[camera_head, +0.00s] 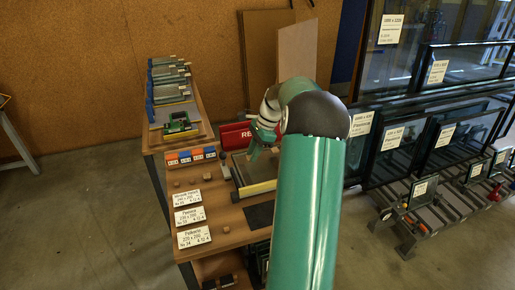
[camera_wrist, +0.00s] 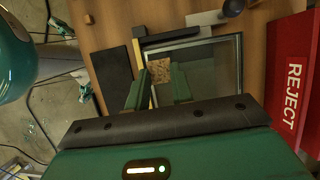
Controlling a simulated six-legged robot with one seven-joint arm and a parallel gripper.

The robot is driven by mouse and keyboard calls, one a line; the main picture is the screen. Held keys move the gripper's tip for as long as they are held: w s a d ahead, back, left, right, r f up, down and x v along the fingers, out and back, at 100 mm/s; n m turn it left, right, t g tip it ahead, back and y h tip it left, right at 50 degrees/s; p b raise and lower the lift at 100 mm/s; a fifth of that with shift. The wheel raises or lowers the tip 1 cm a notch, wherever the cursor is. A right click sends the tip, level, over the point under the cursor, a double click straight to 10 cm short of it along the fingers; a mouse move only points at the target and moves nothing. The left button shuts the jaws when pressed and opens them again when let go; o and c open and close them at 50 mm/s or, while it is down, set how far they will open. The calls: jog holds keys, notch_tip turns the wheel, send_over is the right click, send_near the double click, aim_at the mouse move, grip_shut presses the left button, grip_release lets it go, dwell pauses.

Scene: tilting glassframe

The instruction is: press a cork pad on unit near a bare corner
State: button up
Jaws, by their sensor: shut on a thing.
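My gripper (camera_wrist: 160,91) has its green fingers shut on a small square cork pad (camera_wrist: 161,71), which shows between them in the wrist view. The pad appears over the left part of a framed glass unit (camera_wrist: 215,60); I cannot tell if it touches the glass. In the head view the unit (camera_head: 240,171) lies on the wooden bench, partly hidden behind my green arm, with a yellow strip (camera_head: 257,188) along its near edge. My gripper (camera_head: 256,147) is above the unit there, and the pad is not clear. The unit's corners under my gripper are hidden.
A red REJECT bin (camera_wrist: 291,70) stands right of the unit. A dark mat (camera_wrist: 113,78) lies at its left. The bench (camera_head: 222,203) also holds label cards (camera_head: 193,237), orange and blue boxes (camera_head: 191,156) and small brown blocks (camera_head: 194,178). Glass panes (camera_head: 430,110) stand at right.

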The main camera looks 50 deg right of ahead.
aim_at(251, 177)
jog(key=shift+s, duration=0.1)
jog(key=shift+f, duration=0.25)
jog(key=shift+d+f, duration=0.15)
jog(key=shift+f, duration=3.55)
jog(key=shift+f, duration=0.5)
jog(key=o, duration=1)
